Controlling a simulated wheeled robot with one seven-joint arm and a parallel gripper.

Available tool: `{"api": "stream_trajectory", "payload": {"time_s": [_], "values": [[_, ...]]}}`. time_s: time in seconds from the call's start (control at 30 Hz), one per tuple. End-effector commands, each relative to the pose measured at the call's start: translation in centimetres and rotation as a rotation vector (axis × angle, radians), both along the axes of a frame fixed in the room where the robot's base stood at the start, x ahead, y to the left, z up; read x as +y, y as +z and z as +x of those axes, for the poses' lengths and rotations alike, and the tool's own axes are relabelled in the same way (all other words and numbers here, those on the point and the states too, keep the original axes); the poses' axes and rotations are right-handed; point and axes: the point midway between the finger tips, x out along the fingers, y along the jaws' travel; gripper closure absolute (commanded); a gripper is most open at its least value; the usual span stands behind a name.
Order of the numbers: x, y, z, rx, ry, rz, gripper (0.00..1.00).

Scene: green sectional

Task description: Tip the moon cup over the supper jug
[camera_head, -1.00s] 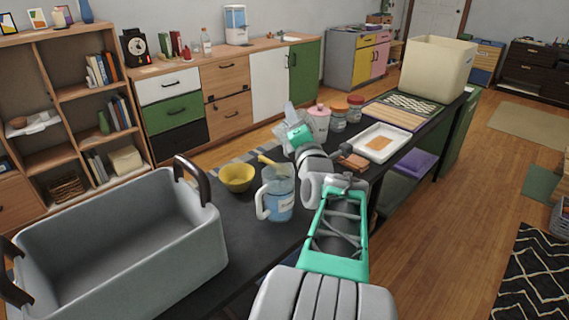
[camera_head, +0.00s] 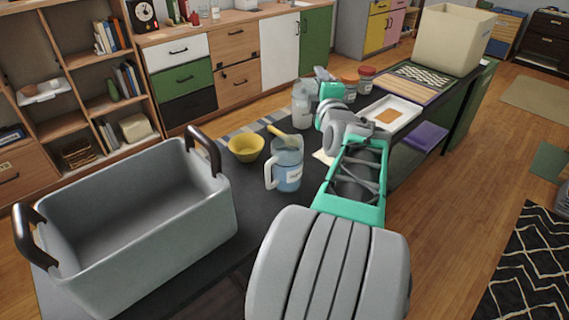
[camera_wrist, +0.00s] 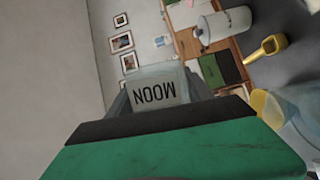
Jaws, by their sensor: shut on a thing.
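The supper jug (camera_head: 287,172) stands upright on the dark counter, clear-walled with blue contents, a pale handle on its left and a label too small to read. My gripper (camera_head: 314,92) is above the counter, beyond the jug and slightly right of it. In the wrist view the green fingers are shut on the moon cup (camera_wrist: 158,92), a pale translucent cup whose MOON label appears upside down.
A yellow bowl (camera_head: 246,147) stands left of the jug. A large grey bin (camera_head: 150,240) with dark handles fills the near left. A beige box (camera_head: 452,40) stands farther back.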

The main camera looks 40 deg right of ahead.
Motion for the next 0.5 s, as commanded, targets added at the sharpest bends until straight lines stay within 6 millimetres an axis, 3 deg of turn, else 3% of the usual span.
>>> {"api": "stream_trajectory", "payload": {"time_s": [0.03, 0.13, 0.37, 0.5], "values": [[-0.6, 1.5, -0.2, -0.021, -0.002, 0.076, 0.84], [-1.2, 1.5, -0.4, -0.054, -0.001, 0.185, 0.84], [-1.2, 1.3, -0.3, -0.061, 0.001, 0.199, 0.84], [-2.4, 3.5, -0.8, -0.11, -0.002, 0.364, 0.84]]}}
